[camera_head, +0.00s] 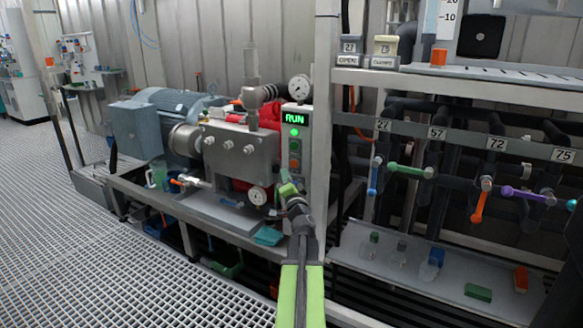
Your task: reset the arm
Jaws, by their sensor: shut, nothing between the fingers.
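My arm (302,290) reaches up from the bottom middle, with green side panels and a dark wrist. My gripper (289,187) is shut with nothing in it. In the picture it lies just below the buttons of the grey control box (295,145). I cannot tell whether it touches the box. The box has a lit green "RUN" display, a green light and several buttons below it.
A pump with a blue motor (175,110) stands on a bench to the left. On the right, a rack has coloured valve handles (410,170) under tags 27, 57, 72 and 75. A lower shelf (450,275) holds small bottles and blocks. Grated floor (130,260) is clear at left.

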